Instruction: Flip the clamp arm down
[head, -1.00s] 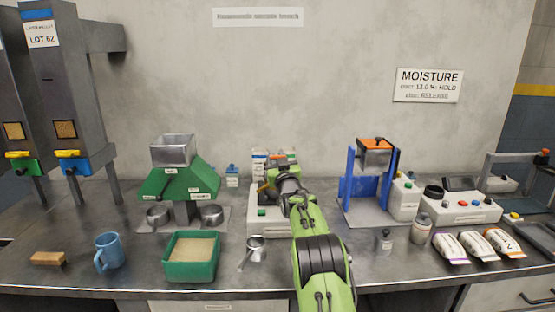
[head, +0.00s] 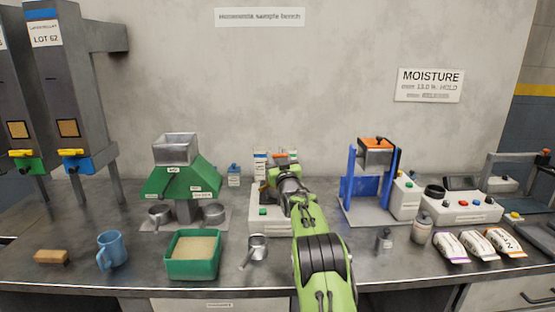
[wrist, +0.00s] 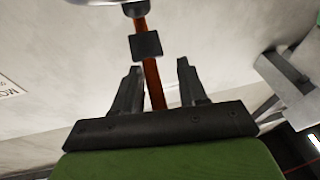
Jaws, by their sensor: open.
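My gripper (wrist: 156,85) is open in the wrist view, its two dark fingers apart. An orange-red bar (wrist: 153,80), which looks like the clamp arm, runs between the fingers with a dark square block (wrist: 146,46) on it. I see no finger clearly touching the bar. In the head view, my arm reaches over a light-based device (head: 262,226) with a green button. My arm hides much of this device, and the fingers and bar cannot be made out there.
A green funnel stand (head: 160,183) and a green tray of grain (head: 180,271) stand to the left. A metal scoop (head: 257,247) lies just left of my arm. A blue-framed press (head: 350,190) stands to the right. Several sample packets (head: 477,245) lie farther right.

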